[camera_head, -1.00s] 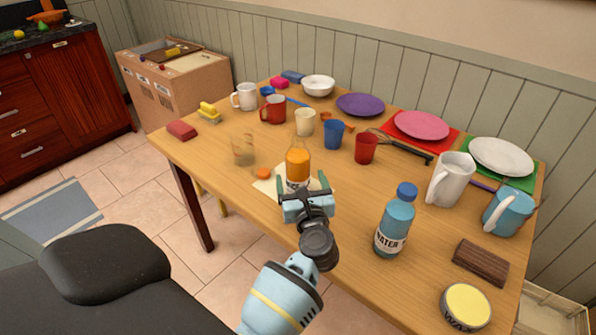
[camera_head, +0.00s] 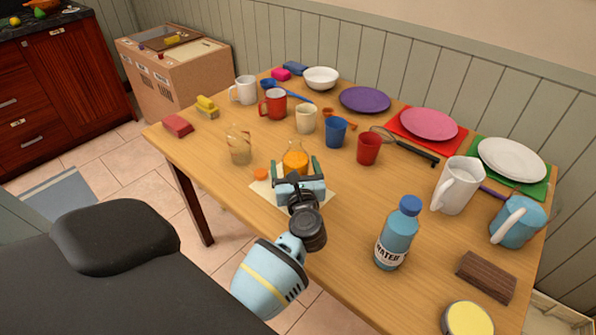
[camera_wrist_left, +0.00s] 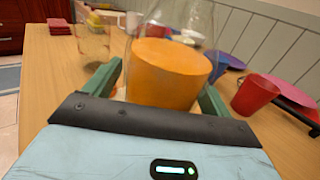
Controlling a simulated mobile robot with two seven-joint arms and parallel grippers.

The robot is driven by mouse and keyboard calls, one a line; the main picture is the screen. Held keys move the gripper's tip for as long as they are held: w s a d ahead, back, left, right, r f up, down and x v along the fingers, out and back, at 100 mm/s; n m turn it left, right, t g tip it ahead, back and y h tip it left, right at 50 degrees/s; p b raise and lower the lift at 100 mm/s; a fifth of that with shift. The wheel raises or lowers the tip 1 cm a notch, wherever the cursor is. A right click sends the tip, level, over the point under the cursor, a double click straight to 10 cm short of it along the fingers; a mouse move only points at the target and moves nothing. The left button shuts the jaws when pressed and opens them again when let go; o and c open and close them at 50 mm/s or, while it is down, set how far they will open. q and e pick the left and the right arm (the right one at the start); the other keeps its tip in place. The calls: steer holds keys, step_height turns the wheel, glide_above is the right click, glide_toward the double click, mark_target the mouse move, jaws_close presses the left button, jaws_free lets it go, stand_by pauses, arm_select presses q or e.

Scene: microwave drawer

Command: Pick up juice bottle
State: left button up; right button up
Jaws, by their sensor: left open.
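The juice bottle (camera_head: 295,158) is clear with orange juice in it and stands upright on a pale paper sheet (camera_head: 318,194) on the table. My left gripper (camera_head: 298,168) is at the near side of the bottle, its green fingers apart. In the left wrist view the bottle (camera_wrist_left: 170,75) fills the space between the two open fingers (camera_wrist_left: 155,90), with a finger on either side. Whether they touch it I cannot tell. The gripper hides the lower part of the bottle in the head view. My right gripper is not in view.
A clear glass (camera_head: 239,146) stands left of the bottle, with an orange disc (camera_head: 261,174) between. A blue cup (camera_head: 336,131), red cup (camera_head: 367,148) and beige cup (camera_head: 306,119) stand behind. A water bottle (camera_head: 396,238) stands to the right.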

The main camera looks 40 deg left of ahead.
mark_target(295, 153)
arm_select(q)
steer(key=shift+s, duration=0.15)
steer(key=shift+d+r, duration=0.1)
steer(key=shift+d, duration=0.05)
steer(key=shift+c, duration=1.1)
steer(key=c, duration=1.2)
steer(key=shift+o, duration=0.2)
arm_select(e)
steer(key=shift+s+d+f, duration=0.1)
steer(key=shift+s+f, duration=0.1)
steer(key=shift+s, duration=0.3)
arm_select(q)
steer(key=shift+r, duration=0.1)
step_height(295, 153, up, 4)
steer(key=p, duration=0.2)
steer(key=shift+r+p, duration=0.25)
steer(key=shift+p, duration=0.1)
steer(key=s+a+p, duration=0.2)
steer(key=s, duration=0.5)
steer(key=s+a+p, duration=0.2)
steer(key=s+a, duration=0.1)
steer(key=s, duration=0.5)
steer(key=shift+r, duration=0.2)
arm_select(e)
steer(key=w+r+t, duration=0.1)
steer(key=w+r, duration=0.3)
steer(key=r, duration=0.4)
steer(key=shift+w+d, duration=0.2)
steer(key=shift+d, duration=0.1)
